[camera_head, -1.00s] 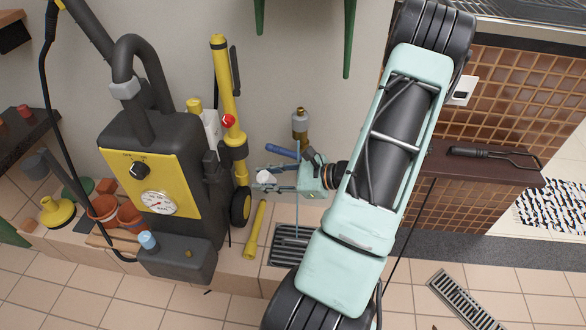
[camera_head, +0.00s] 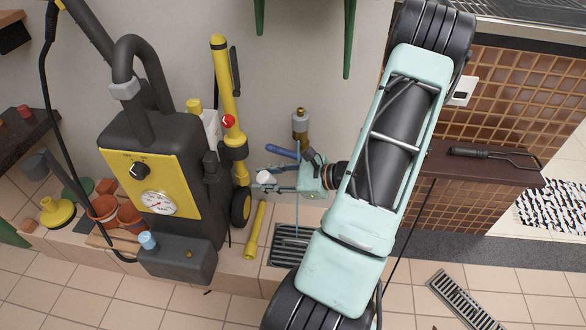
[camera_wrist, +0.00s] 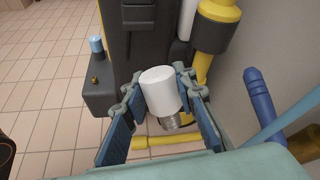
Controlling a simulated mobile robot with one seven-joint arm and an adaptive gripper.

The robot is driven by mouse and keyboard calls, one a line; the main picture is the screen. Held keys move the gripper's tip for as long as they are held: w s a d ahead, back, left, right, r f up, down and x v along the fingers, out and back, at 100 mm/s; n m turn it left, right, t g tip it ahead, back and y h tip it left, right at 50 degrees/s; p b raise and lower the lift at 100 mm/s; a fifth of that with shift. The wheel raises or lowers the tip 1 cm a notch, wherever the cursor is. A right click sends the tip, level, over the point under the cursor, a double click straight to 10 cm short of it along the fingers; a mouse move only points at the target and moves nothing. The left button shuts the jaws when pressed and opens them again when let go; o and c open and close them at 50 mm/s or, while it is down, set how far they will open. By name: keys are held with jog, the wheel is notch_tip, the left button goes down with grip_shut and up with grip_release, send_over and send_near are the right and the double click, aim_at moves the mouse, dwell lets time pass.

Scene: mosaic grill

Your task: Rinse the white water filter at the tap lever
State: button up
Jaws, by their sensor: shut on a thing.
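The white water filter (camera_wrist: 160,90) is a short white cylinder with a grey threaded end. My gripper (camera_wrist: 158,98) is shut on it, one blue-padded finger on each side. In the head view the filter (camera_head: 264,177) shows as a small white spot at the tip of my gripper (camera_head: 268,183), held above the raised tiled ledge. The blue tap lever (camera_head: 283,151) is just behind and above my gripper; it also shows in the wrist view (camera_wrist: 262,95), right of the filter. A thin pale-blue streak (camera_wrist: 285,122), perhaps water, passes right of the filter, apart from it.
A floor grate (camera_head: 291,246) lies below my gripper. The yellow-and-black machine (camera_head: 150,180) and a yellow upright tube (camera_head: 222,75) stand close on the left. A yellow pipe (camera_head: 255,230) lies on the ledge. A brown shelf (camera_head: 490,170) is at right.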

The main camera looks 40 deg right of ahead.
jog(key=w+a+r+p, duration=0.1)
jog(key=a+r+p, duration=0.1)
jog(key=a+r, duration=0.2)
jog(key=shift+w+a, duration=0.2)
jog(key=shift+a, duration=0.25)
dwell(0.9)
